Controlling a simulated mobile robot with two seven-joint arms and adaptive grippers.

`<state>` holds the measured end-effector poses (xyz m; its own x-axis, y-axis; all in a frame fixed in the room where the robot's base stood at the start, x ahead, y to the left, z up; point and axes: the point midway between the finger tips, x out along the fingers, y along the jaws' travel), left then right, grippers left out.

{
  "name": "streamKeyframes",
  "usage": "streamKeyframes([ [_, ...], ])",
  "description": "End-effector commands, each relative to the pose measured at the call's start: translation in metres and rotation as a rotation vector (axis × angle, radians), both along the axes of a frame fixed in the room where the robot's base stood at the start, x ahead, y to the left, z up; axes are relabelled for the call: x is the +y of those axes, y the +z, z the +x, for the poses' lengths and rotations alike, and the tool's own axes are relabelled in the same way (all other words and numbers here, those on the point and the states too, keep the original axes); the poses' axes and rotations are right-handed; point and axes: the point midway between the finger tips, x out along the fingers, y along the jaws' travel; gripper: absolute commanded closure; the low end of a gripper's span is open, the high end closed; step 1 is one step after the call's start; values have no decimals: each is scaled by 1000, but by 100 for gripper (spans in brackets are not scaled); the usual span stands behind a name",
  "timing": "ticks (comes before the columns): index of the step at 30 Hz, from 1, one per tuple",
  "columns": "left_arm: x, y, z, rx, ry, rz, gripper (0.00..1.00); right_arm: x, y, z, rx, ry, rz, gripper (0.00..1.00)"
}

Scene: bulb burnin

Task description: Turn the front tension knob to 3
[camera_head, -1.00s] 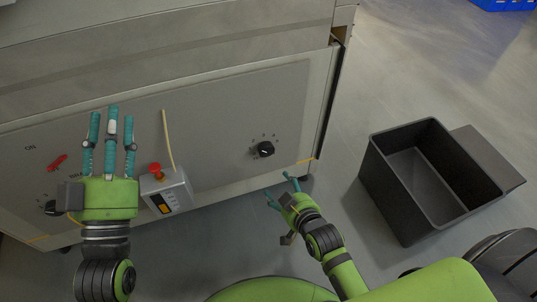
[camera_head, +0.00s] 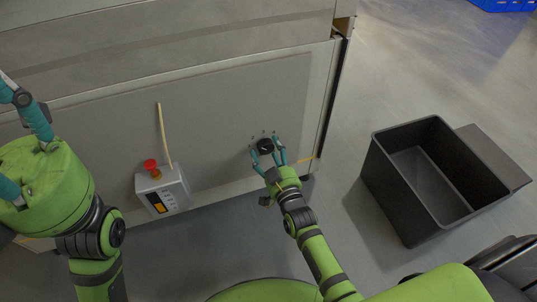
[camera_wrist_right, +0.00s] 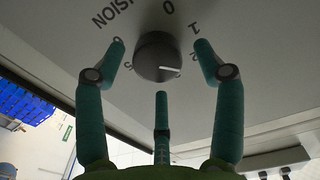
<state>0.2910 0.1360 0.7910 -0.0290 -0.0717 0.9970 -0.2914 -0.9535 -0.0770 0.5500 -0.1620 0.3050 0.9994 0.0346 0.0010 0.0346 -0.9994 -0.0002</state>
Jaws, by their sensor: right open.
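The front tension knob (camera_head: 265,146) is a round black dial with a white pointer line on the grey machine panel. My open right gripper (camera_head: 266,148) is at it, with teal fingers on either side. In the right wrist view the knob (camera_wrist_right: 154,57) sits between the spread fingers, with a gap visible on each side and the third finger below. Its white line points to the right of that picture. The printed 0 and 1 show; part of the scale is hidden by fingers. My left gripper (camera_head: 22,150) is open and empty at the left edge, its fingertips partly cut off.
A grey control box (camera_head: 162,190) with a red button (camera_head: 150,165) stands out from the panel left of the knob. A dark open bin (camera_head: 390,185) is on the floor at right. The floor (camera_head: 335,190) between machine and bin is clear.

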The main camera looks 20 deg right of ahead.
Motion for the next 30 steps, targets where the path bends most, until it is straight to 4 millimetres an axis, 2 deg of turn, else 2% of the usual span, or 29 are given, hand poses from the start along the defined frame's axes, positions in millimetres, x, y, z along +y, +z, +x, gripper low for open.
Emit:
streamKeyframes([
  [3,0,1,-1,-11,1,1,60,0,-1,6,0,0,0,31],
  [10,0,3,-1,-11,1,1,60,0,0,7,1,0,0,31],
  [11,0,3,-1,-11,1,1,60,0,0,7,1,0,0,35],
  [12,0,3,-1,-11,1,1,60,0,0,7,1,0,0,51],
  [15,0,3,-1,-11,1,1,60,0,0,7,1,0,0,86],
  [30,0,7,-2,-9,-1,-3,60,1,6,8,-6,1,69,86],
])
